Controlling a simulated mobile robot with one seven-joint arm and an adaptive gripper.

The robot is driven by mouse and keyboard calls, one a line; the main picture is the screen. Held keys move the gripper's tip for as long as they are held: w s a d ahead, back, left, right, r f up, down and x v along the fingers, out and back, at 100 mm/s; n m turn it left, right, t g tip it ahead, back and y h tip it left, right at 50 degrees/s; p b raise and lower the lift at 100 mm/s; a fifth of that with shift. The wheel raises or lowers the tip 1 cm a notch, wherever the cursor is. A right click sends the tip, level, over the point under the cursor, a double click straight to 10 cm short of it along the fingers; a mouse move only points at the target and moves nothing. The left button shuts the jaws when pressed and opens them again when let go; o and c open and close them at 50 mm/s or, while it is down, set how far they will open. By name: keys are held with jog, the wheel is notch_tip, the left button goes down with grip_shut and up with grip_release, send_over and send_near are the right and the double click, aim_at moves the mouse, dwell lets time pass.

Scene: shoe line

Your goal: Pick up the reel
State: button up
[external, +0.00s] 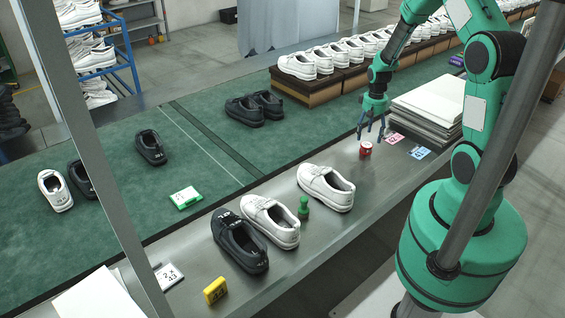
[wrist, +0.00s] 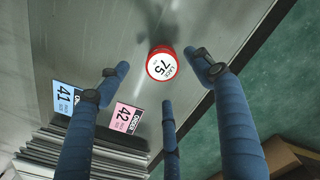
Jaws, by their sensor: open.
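The reel (external: 366,149) is a small red cylinder standing on the metal bench (external: 340,165) in front of my gripper.
A pink card (wrist: 125,117) marked 42 and a blue card (wrist: 66,97) marked 41 lie near the reel. A stack of white sheets or boxes (external: 428,104) stands behind. White shoes (external: 326,188), a green stamp-like piece (external: 304,208) and a black shoe (external: 239,240) stand farther left.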

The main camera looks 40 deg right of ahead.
aim_at(367, 145)
jog(key=shift+f, duration=0.9)
jog(key=shift+w+f+b, duration=0.1)
jog(key=shift+f+b, duration=0.7)
jog(key=shift+f, duration=1.8)
jog(key=shift+c, duration=0.2)
jog(key=c, duration=1.2)
